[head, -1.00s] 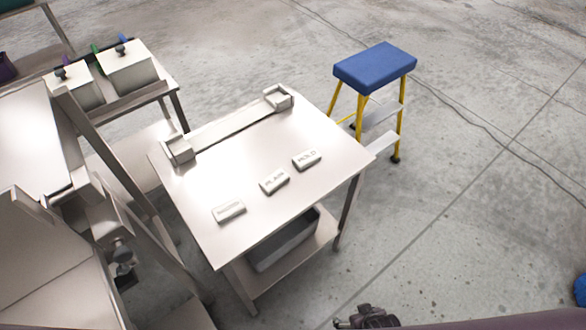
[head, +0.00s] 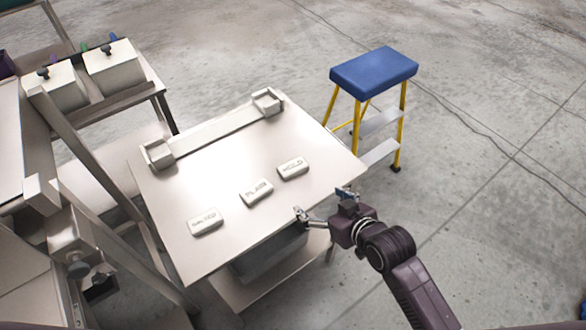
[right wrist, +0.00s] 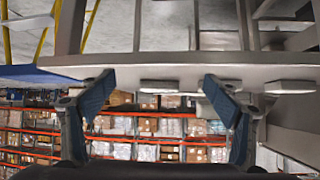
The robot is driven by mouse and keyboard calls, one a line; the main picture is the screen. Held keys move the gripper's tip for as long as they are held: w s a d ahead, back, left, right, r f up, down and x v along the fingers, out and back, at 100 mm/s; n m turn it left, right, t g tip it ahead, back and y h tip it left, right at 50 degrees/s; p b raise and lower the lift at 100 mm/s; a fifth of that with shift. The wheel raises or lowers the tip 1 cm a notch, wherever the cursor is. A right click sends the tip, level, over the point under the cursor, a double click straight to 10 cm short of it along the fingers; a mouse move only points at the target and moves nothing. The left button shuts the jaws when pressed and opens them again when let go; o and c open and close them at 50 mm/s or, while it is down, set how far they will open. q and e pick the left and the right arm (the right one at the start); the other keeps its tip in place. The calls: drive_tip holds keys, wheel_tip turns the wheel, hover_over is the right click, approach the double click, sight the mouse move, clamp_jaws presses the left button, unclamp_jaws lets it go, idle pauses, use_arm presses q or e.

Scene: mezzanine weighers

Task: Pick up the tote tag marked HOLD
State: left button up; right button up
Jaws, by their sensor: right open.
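The HOLD tag (head: 293,168) is a pale block with dark lettering. It lies flat on the steel table (head: 180,245), the rightmost of three similar tags in the head view. My right gripper (head: 322,203) is open and empty by the table's near right edge, apart from the tag. The right wrist view appears upside down; there, a pale tag (right wrist: 160,86), seemingly HOLD, shows between the open fingers, farther off. My left gripper is not in view.
The middle tag (head: 257,192) and the left tag (head: 205,221) lie in a row with HOLD. A long rack with end blocks (head: 215,133) runs along the table's back. A blue-topped step stool (head: 374,72) stands right of the table. A grey bin (head: 262,262) sits underneath.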

drive_tip(key=t+y, duration=0.1)
drive_tip(key=t, duration=0.1)
approach(294, 167)
drive_tip(key=shift+w+d+f+n, duration=0.25)
drive_tip(key=shift+w+f+n, duration=0.05)
drive_tip(key=shift+w, duration=0.1)
drive_tip(key=shift+w+a+r+y, duration=0.15)
drive_tip(key=shift+w+a+y, duration=0.15)
drive_tip(key=shift+w, duration=0.35)
drive_tip(key=shift+s+a+f+p+x, duration=0.1)
drive_tip(key=shift+s+f+p+x, duration=0.1)
drive_tip(key=shift+x, duration=1.6)
drive_tip(key=shift+s+a+f+p+x, duration=0.1)
drive_tip(key=shift+p+x, duration=0.05)
drive_tip(key=shift+x, duration=1.7)
drive_tip(key=shift+r, duration=0.1)
drive_tip(key=shift+c, duration=0.7)
drive_tip(key=c, duration=1)
